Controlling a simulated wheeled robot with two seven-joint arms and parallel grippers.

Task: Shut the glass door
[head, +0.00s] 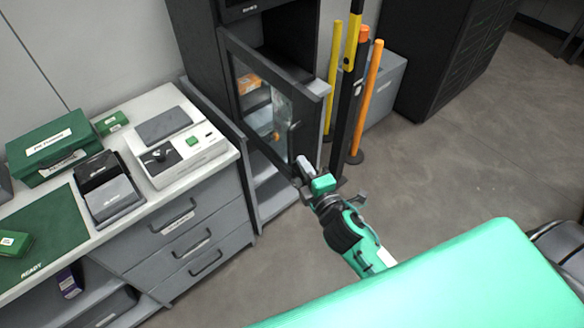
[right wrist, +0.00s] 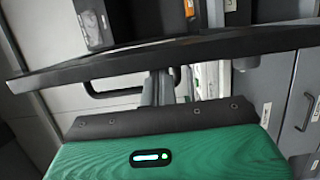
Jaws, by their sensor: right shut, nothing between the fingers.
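The glass door (head: 246,84) has a dark frame and stands partly open on the tall dark cabinet, its free edge swung out to the right. Through the glass I see shelves with an orange box. A dark handle (head: 293,138) is near the free edge. My right gripper (head: 304,168) is shut and empty, close to the lower part of the door near the handle. I cannot tell whether it touches. In the right wrist view, the door's dark frame (right wrist: 225,45) crosses above the fingers (right wrist: 158,86). My left gripper is out of view.
A grey drawer counter (head: 190,225) stands left of the cabinet, with a white device (head: 185,155) and green boxes (head: 50,145) on it. Yellow and orange posts (head: 369,95) stand just right of the door. Open floor (head: 470,150) lies to the right.

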